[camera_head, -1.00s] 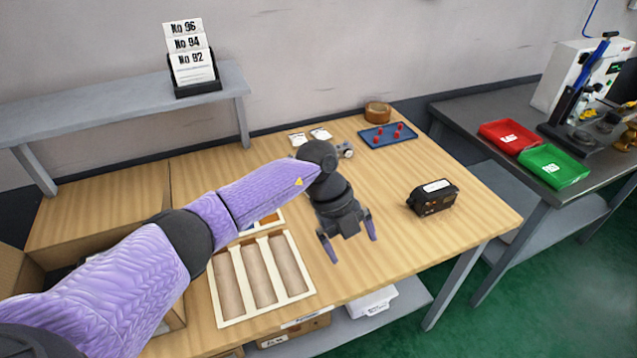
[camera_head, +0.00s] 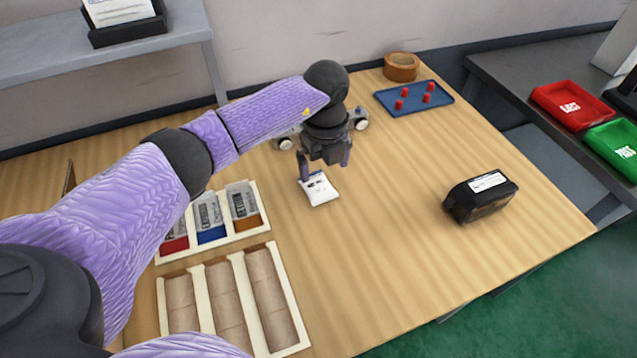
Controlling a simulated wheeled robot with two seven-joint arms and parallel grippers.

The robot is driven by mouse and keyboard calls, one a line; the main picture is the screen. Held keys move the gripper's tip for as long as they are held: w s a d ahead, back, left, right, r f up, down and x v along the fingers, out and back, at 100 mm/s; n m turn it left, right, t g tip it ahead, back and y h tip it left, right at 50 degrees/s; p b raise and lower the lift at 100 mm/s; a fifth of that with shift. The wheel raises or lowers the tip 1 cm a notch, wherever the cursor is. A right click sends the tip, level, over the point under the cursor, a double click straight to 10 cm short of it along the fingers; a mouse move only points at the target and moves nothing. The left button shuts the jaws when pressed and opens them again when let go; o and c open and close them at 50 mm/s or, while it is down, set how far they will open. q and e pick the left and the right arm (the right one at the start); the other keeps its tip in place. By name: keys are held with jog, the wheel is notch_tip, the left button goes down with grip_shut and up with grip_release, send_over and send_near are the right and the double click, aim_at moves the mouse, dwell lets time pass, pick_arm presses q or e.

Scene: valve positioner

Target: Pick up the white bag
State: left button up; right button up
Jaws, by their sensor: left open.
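A small white bag (camera_head: 321,192) with dark print lies on the wooden table, near the middle of the head view. My left gripper (camera_head: 325,172) is open and points down over the far edge of the bag. One finger stands at the bag's left side and the other beyond its upper right; I cannot tell whether they touch it. Part of the bag's far side is hidden by the gripper. My right gripper is not in view.
A cream tray with coloured compartments (camera_head: 187,253) and one with brown rolls (camera_head: 200,268) lie at the left. A black device (camera_head: 481,196) sits at the right. A blue tray with red pieces (camera_head: 414,98) is at the back.

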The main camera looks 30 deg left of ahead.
aim_at(323, 192)
pick_arm(q)
jog(key=f, duration=0.2)
jog(key=f+b, duration=0.1)
jog(key=f, duration=0.1)
jog(key=f+b, duration=0.1)
jog(key=f, duration=0.1)
jog(key=shift+s+d+f, duration=0.1)
jog(key=shift+s+f, duration=0.3)
jog(key=shift+f, duration=0.25)
jog(key=shift+r, duration=0.15)
jog(key=shift+c, duration=0.3)
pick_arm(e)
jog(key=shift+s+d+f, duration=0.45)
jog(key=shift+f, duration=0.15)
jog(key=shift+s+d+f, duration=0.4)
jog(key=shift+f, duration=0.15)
pick_arm(q)
jog(key=shift+w, duration=0.1)
jog(key=c, duration=1)
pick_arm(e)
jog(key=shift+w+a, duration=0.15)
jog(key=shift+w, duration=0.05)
